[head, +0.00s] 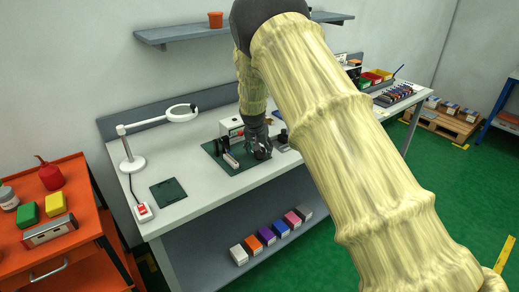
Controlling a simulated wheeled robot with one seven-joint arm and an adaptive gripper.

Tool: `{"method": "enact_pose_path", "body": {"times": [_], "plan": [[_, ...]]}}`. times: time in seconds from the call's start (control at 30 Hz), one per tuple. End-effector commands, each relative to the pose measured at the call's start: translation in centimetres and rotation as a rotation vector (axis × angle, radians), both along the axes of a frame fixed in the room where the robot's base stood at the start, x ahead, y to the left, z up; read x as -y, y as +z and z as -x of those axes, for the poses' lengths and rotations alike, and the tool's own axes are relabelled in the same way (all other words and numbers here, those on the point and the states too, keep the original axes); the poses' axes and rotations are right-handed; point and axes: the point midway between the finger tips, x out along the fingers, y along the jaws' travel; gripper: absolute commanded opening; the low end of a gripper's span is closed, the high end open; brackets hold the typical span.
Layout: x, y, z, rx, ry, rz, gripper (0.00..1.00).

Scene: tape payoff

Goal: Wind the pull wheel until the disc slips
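My gripper (259,152) points down over the right part of a dark green mat (211,149) on the grey workbench. Its fingers are small and dark here, and I cannot tell whether they are open or shut or touching anything. Dark round parts (222,144) and a pale narrow block (231,160) stand on the mat to the left of my gripper. A white box-shaped unit (231,126) stands just behind them. I cannot make out which part is the pull wheel or the disc; my gripper and arm hide some of this area.
A white magnifier lamp (133,163) and a dark green square plate (168,192) are on the bench at left. A red switch box (143,211) sits at its front edge. An orange cart (60,247) stands at left. Coloured boxes (266,236) line the lower shelf.

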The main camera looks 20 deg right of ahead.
Motion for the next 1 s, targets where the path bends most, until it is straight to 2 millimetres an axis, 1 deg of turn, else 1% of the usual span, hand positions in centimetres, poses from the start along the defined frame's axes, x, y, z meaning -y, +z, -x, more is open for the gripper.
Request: {"method": "enact_pose_path", "body": {"times": [0.23, 0.37, 0.47, 0.8, 1.0], "plan": [[0.0, 0.1, 0.0, 0.001, 0.0, 0.0, 0.64], [-0.2, 0.7, 0.1, 0.001, 0.0, 0.0, 0.64], [-0.4, 1.8, 0.5, 0.003, 0.001, 0.0, 0.64], [-1.6, 7.1, 2.3, 0.004, 0.001, 0.0, 0.64], [-2.1, 9.6, 3.3, 0.001, 0.0, 0.0, 0.64]]}}
